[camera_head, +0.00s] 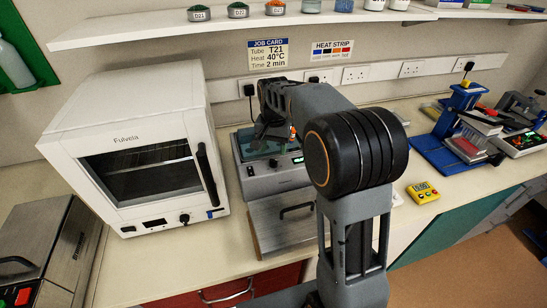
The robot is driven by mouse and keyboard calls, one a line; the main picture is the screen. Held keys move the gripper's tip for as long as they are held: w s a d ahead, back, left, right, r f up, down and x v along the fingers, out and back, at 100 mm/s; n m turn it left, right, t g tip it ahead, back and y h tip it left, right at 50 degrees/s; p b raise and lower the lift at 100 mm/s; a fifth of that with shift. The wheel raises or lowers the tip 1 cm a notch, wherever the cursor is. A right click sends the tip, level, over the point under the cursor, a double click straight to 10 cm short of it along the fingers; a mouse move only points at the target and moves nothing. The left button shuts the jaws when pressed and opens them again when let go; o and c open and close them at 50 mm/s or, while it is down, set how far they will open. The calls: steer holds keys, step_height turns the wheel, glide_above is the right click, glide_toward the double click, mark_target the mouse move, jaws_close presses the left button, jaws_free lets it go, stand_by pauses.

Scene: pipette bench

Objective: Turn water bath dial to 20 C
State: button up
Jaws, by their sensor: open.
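A grey unit (262,186), which looks like the water bath, stands on the bench right of the white oven. Its front has a small dark knob (273,163), probably the dial, and a green-lit display at the right, partly hidden by my arm. The dial's setting is too small to read. My gripper (268,140) is open above the unit's dark top, pointing down, and appears apart from the dial. My arm hides the right side of the unit and part of the gripper.
The white oven (62,128) stands close on the left. A yellow timer (422,192) and a blue stand (437,152) are at the right. A shelf (130,28) runs above.

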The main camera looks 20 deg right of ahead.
mark_target(274, 160)
steer(key=shift+f, duration=2.55)
steer(key=shift+c, duration=0.4)
steer(key=c, duration=0.8)
steer(key=shift+c, duration=0.2)
